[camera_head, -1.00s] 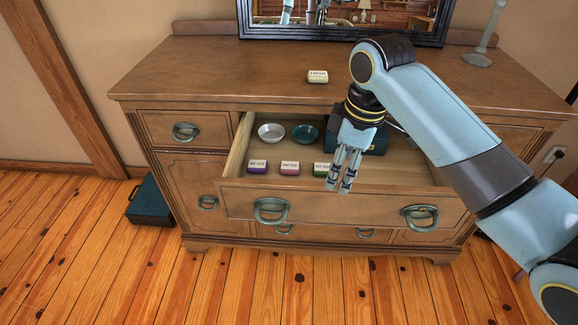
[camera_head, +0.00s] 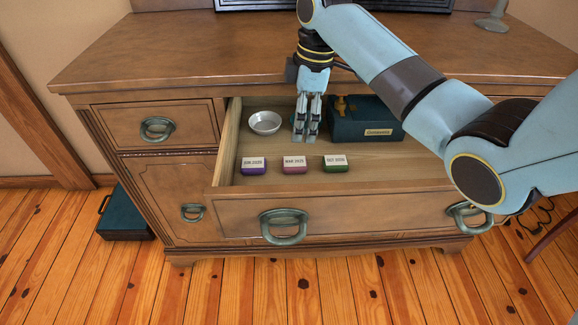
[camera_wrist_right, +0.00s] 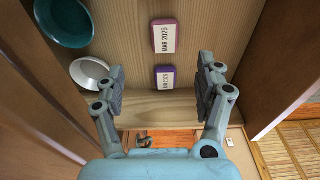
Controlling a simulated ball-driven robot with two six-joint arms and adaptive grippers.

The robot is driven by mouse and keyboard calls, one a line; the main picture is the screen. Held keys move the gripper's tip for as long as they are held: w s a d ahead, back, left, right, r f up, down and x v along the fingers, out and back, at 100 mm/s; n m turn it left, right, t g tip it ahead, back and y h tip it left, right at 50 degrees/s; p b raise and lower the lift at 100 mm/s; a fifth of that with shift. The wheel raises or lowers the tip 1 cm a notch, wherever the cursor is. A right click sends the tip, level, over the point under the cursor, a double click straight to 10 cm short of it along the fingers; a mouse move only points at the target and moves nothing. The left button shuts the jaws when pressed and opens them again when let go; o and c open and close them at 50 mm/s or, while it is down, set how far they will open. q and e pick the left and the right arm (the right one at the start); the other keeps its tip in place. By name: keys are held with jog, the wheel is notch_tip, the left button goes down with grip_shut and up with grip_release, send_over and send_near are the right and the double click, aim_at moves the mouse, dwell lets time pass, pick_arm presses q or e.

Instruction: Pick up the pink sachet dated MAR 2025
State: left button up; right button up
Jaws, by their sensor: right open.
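The pink sachet (camera_head: 294,165) lies in the open drawer (camera_head: 345,208), between a purple sachet (camera_head: 254,166) and a green sachet (camera_head: 335,163). In the right wrist view the pink sachet (camera_wrist_right: 163,38) reads MAR 2025, and the purple sachet (camera_wrist_right: 165,79) lies below it, its label too small to read surely. My right gripper (camera_head: 306,139) is open and empty, pointing down over the drawer just behind the pink sachet. In the wrist view my right gripper (camera_wrist_right: 162,82) has its fingers wide apart, with the purple sachet showing between them. My left gripper is not in view.
A silver bowl (camera_head: 264,123) stands in the drawer's back left; a teal bowl (camera_wrist_right: 64,20) shows beside it in the wrist view. A dark teal box (camera_head: 362,122) stands right of my gripper. The drawer's front wall stands close before the sachets.

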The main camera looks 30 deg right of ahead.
send_over(294, 161)
jog(key=d, duration=0.1)
notch_tip(294, 161, down, 5)
jog(key=shift+b, duration=0.3)
jog(key=shift+s+a+f+b, duration=0.1)
jog(key=shift+a+f+b, duration=0.15)
jog(key=shift+f, duration=1.15)
jog(key=shift+a+f+b, duration=0.2)
jog(key=shift+f, duration=1.15)
jog(key=c, duration=1)
